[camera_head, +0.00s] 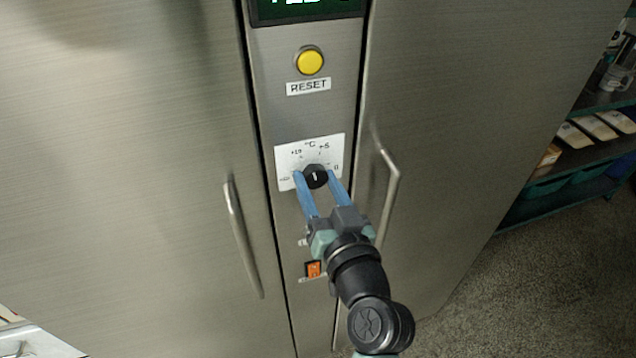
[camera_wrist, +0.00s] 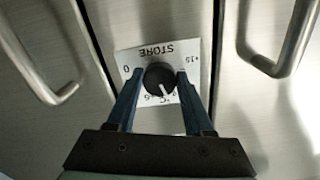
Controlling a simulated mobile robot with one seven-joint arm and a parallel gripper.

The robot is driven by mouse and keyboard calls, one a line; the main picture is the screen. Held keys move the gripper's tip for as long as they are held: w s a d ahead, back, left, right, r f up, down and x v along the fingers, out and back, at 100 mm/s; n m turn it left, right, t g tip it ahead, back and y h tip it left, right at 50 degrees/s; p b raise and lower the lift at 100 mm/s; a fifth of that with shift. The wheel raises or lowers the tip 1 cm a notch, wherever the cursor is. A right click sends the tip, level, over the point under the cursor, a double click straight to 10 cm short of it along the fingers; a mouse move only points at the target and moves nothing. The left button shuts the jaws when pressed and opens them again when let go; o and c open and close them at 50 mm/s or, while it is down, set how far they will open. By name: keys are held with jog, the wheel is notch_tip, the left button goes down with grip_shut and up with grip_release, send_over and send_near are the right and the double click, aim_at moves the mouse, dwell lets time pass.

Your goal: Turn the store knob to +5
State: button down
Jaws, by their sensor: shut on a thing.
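The store knob (camera_head: 316,177) is a round black dial with a white pointer line, on a white scale plate (camera_head: 288,158) in the steel panel. In the wrist view the knob (camera_wrist: 159,78) and the STORE plate (camera_wrist: 130,57) appear upside down, and the pointer points down and slightly right. My gripper (camera_head: 316,179) has its blue fingers on either side of the knob, shut on it. The wrist view shows the same grip (camera_wrist: 159,84).
A yellow button (camera_head: 309,60) with a RESET label is above the plate, under a green display (camera_head: 303,8). Door handles stand out at left (camera_head: 241,238) and right (camera_head: 388,190) of the panel. An orange switch (camera_head: 313,269) is below. Shelves (camera_head: 575,165) stand at far right.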

jog(key=m, duration=0.4)
jog(key=shift+m, duration=0.3)
jog(key=m+p, duration=0.1)
jog(key=m, duration=0.3)
jog(key=shift+m, duration=0.3)
jog(key=shift+c, duration=1.5)
grip_release()
jog(key=b+v, duration=0.4)
jog(key=v, duration=0.9)
